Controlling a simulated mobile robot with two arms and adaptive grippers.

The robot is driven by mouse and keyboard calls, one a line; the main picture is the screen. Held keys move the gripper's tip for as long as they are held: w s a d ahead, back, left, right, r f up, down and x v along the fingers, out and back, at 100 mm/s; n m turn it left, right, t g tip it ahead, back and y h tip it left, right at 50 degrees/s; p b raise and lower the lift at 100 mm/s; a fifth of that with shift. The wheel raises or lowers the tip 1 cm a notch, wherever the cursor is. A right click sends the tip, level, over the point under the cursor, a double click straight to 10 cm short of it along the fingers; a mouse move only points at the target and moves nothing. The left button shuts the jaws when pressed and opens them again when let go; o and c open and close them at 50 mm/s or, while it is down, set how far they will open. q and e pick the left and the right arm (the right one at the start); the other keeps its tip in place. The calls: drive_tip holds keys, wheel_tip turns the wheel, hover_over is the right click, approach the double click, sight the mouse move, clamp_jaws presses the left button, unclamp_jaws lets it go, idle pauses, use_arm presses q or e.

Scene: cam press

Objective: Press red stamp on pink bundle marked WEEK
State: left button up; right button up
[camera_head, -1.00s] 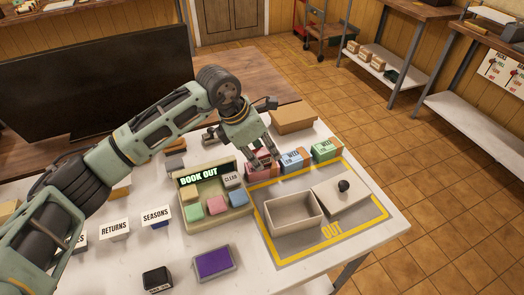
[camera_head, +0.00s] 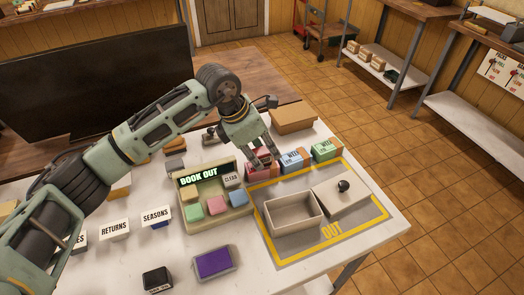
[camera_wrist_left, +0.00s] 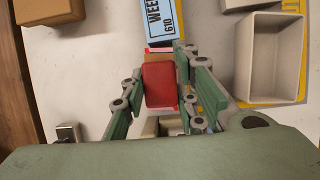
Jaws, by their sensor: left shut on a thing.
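My left gripper (camera_head: 263,158) is shut on the red stamp (camera_wrist_left: 160,86), which shows as a red block between the green fingers in the left wrist view. In the head view the gripper is at the pink bundle (camera_head: 254,171), behind the cream BOOK OUT unit. The gripper and stamp hide much of this bundle and its label. In the wrist view only a thin pink strip shows beyond the stamp, and I cannot tell whether the two touch. My right gripper is not in view.
A blue bundle marked WEEK (camera_head: 291,162) and a green bundle (camera_head: 324,150) stand just right of the gripper. The BOOK OUT unit (camera_head: 188,222), open cream box (camera_head: 292,226), knobbed lid (camera_head: 338,204) and purple pad (camera_head: 213,262) are nearer. A cardboard box (camera_head: 294,117) is behind.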

use_arm(q)
drive_tip(key=shift+r+p, duration=1.1)
drive_tip(key=shift+r, duration=2.05)
